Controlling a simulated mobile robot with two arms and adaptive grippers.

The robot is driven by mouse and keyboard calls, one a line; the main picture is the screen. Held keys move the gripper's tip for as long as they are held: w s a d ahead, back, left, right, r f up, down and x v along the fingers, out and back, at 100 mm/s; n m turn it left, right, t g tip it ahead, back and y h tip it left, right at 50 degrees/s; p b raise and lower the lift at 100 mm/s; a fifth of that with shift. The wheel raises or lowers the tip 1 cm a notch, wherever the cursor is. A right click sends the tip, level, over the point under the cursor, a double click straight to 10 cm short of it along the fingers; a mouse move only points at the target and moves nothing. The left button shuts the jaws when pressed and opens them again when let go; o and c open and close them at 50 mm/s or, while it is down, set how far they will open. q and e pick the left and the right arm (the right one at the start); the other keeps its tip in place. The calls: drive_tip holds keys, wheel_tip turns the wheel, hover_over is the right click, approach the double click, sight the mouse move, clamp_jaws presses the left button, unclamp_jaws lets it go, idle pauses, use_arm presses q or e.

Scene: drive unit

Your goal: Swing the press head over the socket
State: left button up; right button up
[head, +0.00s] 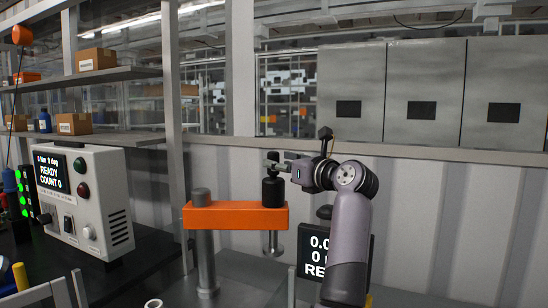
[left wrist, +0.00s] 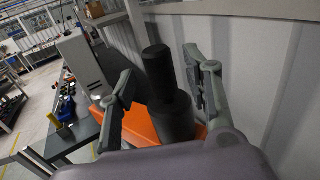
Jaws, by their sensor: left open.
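The press head is an orange bar (head: 235,216) on a grey metal post (head: 206,262). A black knob (head: 273,190) stands on its right end, and a silver ram (head: 273,243) hangs below that end. My left gripper (head: 271,163) is at the knob's upper part. In the left wrist view, my left gripper (left wrist: 160,65) is open, with a finger on each side of the black knob (left wrist: 172,105); the orange bar (left wrist: 140,125) shows beneath. A pale ring (head: 153,303) sits at the head view's bottom edge; I cannot tell whether it is the socket. My right gripper is out of view.
A control box (head: 84,200) reading READY, COUNT 0 stands at the left. A dark display (head: 318,262) is partly hidden behind my left arm. Shelves with cardboard boxes (head: 96,59) are at upper left. A ribbed pale wall (head: 430,220) stands behind the press.

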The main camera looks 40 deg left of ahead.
sight(274, 178)
use_arm(q)
drive_tip(key=shift+w+a, duration=0.2)
drive_tip(key=shift+a, duration=0.65)
drive_tip(key=shift+w+a, duration=0.15)
drive_tip(key=shift+a, duration=0.65)
clamp_jaws()
